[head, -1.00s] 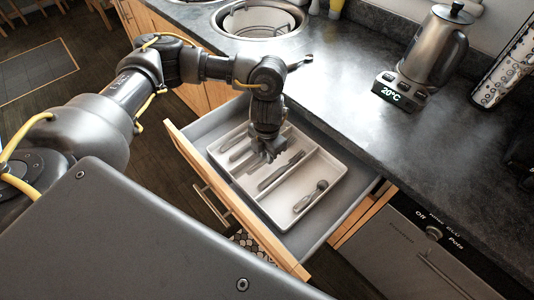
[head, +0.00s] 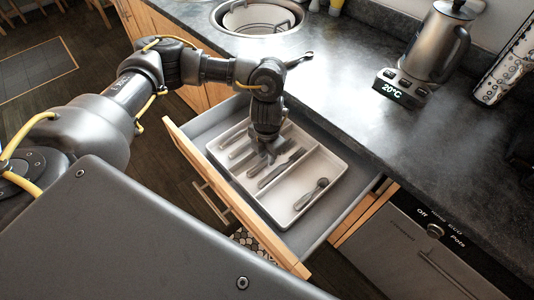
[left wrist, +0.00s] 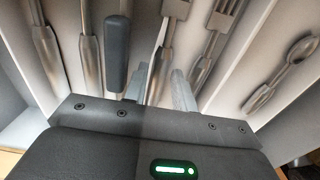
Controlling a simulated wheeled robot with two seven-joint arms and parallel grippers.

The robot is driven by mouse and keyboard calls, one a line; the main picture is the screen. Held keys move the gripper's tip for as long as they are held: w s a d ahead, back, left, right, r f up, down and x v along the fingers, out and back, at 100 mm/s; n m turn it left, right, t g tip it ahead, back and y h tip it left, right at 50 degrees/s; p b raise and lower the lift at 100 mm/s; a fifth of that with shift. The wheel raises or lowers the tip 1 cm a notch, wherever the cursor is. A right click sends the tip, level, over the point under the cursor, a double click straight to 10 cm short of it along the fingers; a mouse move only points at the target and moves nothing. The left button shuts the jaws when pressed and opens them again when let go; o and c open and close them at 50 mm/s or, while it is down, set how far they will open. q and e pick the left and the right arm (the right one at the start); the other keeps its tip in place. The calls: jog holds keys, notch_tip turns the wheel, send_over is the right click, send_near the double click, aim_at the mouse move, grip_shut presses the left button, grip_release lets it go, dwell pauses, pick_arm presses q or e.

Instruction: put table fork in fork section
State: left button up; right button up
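A cutlery tray (head: 309,218) lies in the open drawer. My left gripper (head: 264,152) is down in its middle section, fingers apart. In the left wrist view, the left gripper (left wrist: 160,86) has its fingers on either side of a fork's handle, with a small gap beside it. That fork (left wrist: 167,30) lies along the section; its head also shows in the head view (head: 285,147). Another fork (left wrist: 213,42) lies to its right, and also shows in the head view (head: 281,168). The fork's handle end is hidden behind my gripper body. My right gripper is out of view.
A spoon (head: 312,194) lies in the tray's right section. Other cutlery (left wrist: 88,60) and a dark handle (left wrist: 117,50) lie to the left. The drawer's wooden front (head: 228,202) and the dark counter (head: 345,120) bound the space. A kettle (head: 437,45) stands on the counter.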

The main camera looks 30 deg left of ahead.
pick_arm(q)
jog(key=shift+r, duration=0.1)
jog(key=shift+r+p, duration=0.35)
notch_tip(320, 180, up, 12)
jog(key=shift+r, duration=0.2)
dwell(0.4)
